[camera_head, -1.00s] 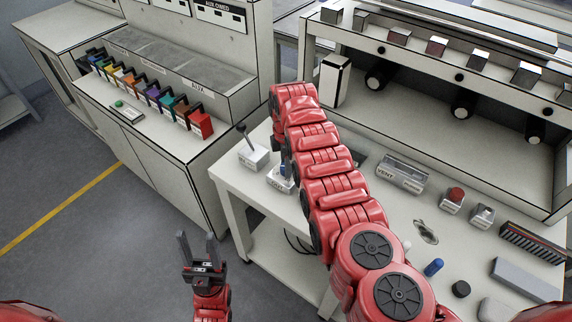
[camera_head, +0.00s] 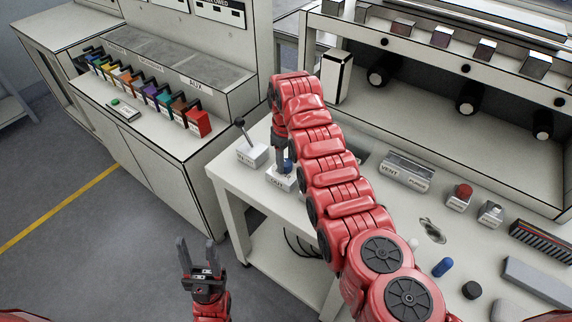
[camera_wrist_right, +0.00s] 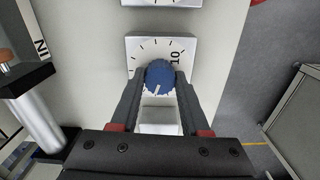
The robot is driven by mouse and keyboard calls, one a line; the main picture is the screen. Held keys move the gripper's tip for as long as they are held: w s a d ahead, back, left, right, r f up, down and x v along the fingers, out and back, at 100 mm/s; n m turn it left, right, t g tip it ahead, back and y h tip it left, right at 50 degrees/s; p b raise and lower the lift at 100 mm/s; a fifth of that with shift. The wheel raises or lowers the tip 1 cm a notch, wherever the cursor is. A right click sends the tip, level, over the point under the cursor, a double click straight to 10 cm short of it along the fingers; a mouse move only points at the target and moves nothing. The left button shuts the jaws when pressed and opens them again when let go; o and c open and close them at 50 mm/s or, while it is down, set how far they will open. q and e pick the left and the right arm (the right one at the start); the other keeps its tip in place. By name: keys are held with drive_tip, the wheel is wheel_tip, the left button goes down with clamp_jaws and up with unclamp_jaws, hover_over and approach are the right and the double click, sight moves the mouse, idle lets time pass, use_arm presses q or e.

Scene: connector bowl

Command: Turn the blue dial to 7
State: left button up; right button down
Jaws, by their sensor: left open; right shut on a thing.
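The blue dial (camera_wrist_right: 160,76) sits on a white plate (camera_wrist_right: 137,43) with tick marks and a "10" at its right. My right gripper (camera_wrist_right: 160,88) is shut on the dial, one finger on each side. A white pointer line shows on the dial's near side, pointing down in the wrist view. The figure 7 cannot be read. In the head view the blue dial (camera_head: 288,165) is partly hidden by my right gripper (camera_head: 282,160), which comes down on it from above. My left gripper (camera_head: 197,262) is open and empty, over the floor.
A lever box (camera_head: 253,156) stands just left of the dial on the white table. A vent and purge box (camera_head: 408,172), a red button (camera_head: 463,192) and a loose blue piece (camera_head: 443,267) lie to the right. Coloured blocks (camera_head: 150,92) line the left bench.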

drive_tip(key=m+b, duration=0.2)
drive_tip(key=m, duration=0.2)
drive_tip(key=shift+m, duration=0.3)
drive_tip(key=m+b, duration=0.2)
drive_tip(key=m, duration=0.2)
drive_tip(key=shift+f+m, duration=0.1)
drive_tip(key=shift+m, duration=0.2)
drive_tip(key=m+b, duration=0.1)
drive_tip(key=m, duration=0.3)
drive_tip(key=shift+m, duration=0.3)
drive_tip(key=m+b, duration=0.1)
drive_tip(key=m, duration=0.2)
drive_tip(key=shift+m, duration=0.3)
drive_tip(key=m, duration=0.3)
drive_tip(key=shift+r+b, duration=0.2)
drive_tip(key=shift+b, duration=0.2)
drive_tip(key=shift+m, duration=2.1)
drive_tip(key=shift+c, duration=1.9)
unclamp_jaws()
